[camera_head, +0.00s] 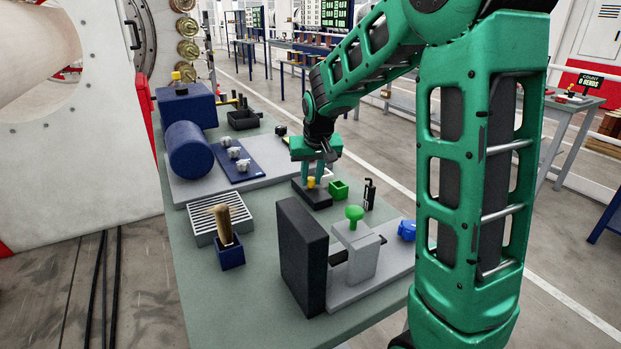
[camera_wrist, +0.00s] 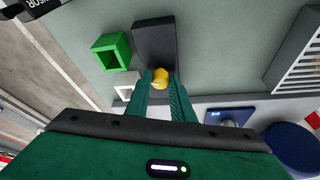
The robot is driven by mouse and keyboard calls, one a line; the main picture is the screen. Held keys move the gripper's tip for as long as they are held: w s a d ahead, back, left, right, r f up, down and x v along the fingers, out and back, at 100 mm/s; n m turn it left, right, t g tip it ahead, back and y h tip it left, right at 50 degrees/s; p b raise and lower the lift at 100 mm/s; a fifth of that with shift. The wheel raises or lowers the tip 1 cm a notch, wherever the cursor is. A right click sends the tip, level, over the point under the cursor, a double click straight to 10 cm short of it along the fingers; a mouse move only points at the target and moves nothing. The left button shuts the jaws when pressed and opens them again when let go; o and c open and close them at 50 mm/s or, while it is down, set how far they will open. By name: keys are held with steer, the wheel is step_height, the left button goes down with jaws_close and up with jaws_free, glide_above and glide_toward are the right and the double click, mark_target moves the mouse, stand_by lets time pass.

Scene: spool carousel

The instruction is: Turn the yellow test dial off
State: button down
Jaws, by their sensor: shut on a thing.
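The yellow test dial (camera_head: 311,182) stands on a low black block (camera_head: 312,197) on the bench. In the wrist view the yellow dial (camera_wrist: 160,78) sits between my fingertips, on the dark block (camera_wrist: 153,45). My gripper (camera_head: 312,178) points down over the block and is shut on the dial; it also shows in the wrist view (camera_wrist: 160,84). The fingers hide part of the dial, and I cannot tell which way it is turned.
A small green open box (camera_head: 338,189) stands right beside the black block. A black upright tool (camera_head: 369,194) stands further right. In front are a tall dark block (camera_head: 302,256) and a grey fixture with a green knob (camera_head: 354,213). A slatted grey tray (camera_head: 219,217) lies to the left.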

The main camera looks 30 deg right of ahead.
steer(key=shift+r+n+y, duration=0.1)
steer(key=shift+n+y, duration=0.5)
steer(key=shift+n, duration=1)
steer(key=c, duration=1.5)
jaws_free()
steer(key=shift+c, duration=0.2)
steer(key=shift+d, duration=0.1)
steer(key=v, duration=1)
steer(key=shift+s+r, duration=0.2)
steer(key=shift+r, duration=0.05)
